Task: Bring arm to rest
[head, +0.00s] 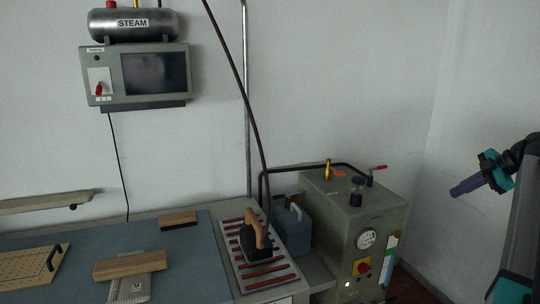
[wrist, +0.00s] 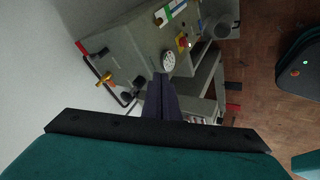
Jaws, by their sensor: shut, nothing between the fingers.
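My gripper (head: 456,191) is at the right side of the head view, held in the air right of the green boiler cabinet and apart from it. In the wrist view its dark fingers (wrist: 160,95) lie together, with nothing between them. Behind the fingers the wrist view shows the boiler cabinet (wrist: 130,50), which also stands at right of centre in the head view (head: 335,215). Part of my arm shows at the right edge of the head view.
An iron (head: 257,243) stands on a red-striped rest (head: 283,280). The blue worktop (head: 195,285) bears wooden blocks (head: 130,264) and a perforated board (head: 28,270). A steam tank (head: 132,26) and a screen (head: 150,75) hang on the wall. The air between cabinet and gripper is clear.

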